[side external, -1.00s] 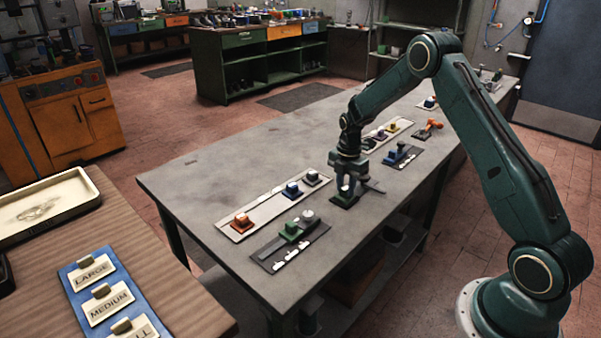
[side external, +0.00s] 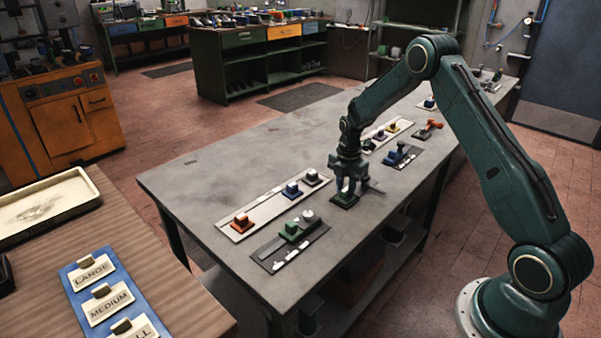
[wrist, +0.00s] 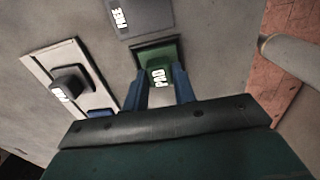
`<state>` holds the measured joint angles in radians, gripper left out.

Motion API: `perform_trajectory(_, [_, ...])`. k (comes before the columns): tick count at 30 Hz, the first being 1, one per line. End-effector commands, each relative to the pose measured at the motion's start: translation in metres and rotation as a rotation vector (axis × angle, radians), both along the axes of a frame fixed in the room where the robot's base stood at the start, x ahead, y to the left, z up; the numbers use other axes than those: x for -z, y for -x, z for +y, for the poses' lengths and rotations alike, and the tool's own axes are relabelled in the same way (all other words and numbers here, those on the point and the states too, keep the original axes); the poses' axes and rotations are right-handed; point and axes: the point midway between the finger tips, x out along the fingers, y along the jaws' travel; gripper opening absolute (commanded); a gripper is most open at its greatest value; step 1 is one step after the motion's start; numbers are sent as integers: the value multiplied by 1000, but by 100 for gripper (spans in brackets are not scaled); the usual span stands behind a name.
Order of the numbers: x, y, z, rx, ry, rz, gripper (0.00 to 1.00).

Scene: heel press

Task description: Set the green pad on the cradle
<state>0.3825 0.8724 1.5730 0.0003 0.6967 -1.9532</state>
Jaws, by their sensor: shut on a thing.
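The green pad (wrist: 158,74), with white letters reading PAD, is between the blue fingers of my gripper (wrist: 166,84) in the wrist view. My gripper is shut on it. A dark square base (wrist: 148,45) shows around and beyond the pad; I cannot tell whether the pad rests on it or is just above it. In the side external view my gripper (side external: 346,190) points down, low over the table, with the dark-green square piece (side external: 345,201) under its fingertips. No part is clearly marked as the cradle in these views.
A pale strip (side external: 262,215) on the grey table (side external: 200,178) holds orange, blue and dark blocks. A dark board (side external: 268,258) nearer the front carries a green block (side external: 291,232) and a silver knob (side external: 307,215). A grey plate marked FREE (wrist: 140,15) lies beyond the pad.

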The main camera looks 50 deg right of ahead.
Motion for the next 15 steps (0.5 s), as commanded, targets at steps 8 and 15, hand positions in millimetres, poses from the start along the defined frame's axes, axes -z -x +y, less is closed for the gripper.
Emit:
perform_trajectory(8, [1, 0, 0, 0, 0, 0, 52])
perform_trajectory(15, [0, 0, 0, 0, 0, 0, 52])
